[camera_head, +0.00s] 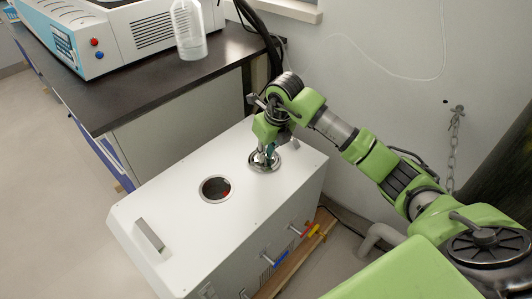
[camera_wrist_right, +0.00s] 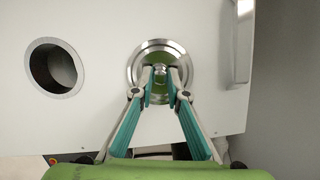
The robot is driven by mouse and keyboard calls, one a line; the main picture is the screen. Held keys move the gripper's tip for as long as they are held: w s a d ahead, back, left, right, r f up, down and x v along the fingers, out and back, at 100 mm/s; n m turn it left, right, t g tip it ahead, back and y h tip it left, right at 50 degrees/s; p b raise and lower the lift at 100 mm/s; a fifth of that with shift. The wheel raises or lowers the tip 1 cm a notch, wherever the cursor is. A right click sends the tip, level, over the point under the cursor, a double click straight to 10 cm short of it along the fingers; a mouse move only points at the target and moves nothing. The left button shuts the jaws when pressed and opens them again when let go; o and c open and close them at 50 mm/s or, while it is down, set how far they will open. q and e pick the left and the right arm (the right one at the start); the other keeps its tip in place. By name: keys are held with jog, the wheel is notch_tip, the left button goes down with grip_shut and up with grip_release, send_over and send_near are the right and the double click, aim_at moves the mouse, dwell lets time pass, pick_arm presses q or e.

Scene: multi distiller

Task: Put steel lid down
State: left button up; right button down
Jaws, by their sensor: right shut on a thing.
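The steel lid (camera_head: 262,162) is a shiny round disc with a small knob. It is at the top of the white cabinet (camera_head: 170,195), to the right of the round opening (camera_head: 215,189). My right gripper (camera_head: 268,150) comes down over it. In the right wrist view the fingertips of my right gripper (camera_wrist_right: 160,76) are closed around the knob of the lid (camera_wrist_right: 172,46). The opening (camera_wrist_right: 55,69) shows dark and uncovered to the left. I cannot tell whether the lid touches the cabinet top. My left gripper is not in view.
A handle (camera_head: 150,234) stands on the cabinet top near its left end. Coloured valves (camera_head: 281,259) stick out of the front side. A dark bench (camera_head: 150,85) behind holds a white machine (camera_head: 125,35) and a clear plastic bottle (camera_head: 188,30). A wall is close behind.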

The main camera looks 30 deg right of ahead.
jog(key=c, duration=2)
grip_release()
jog(key=shift+f, duration=0.1)
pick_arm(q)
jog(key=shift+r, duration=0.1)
pick_arm(e)
jog(key=shift+r, duration=0.45)
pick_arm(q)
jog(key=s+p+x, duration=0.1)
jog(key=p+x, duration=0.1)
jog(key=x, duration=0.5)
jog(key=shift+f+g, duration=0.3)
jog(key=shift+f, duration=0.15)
pick_arm(e)
jog(key=v, duration=1.1)
jog(key=shift+s+r, duration=0.1)
jog(key=shift+r, duration=0.05)
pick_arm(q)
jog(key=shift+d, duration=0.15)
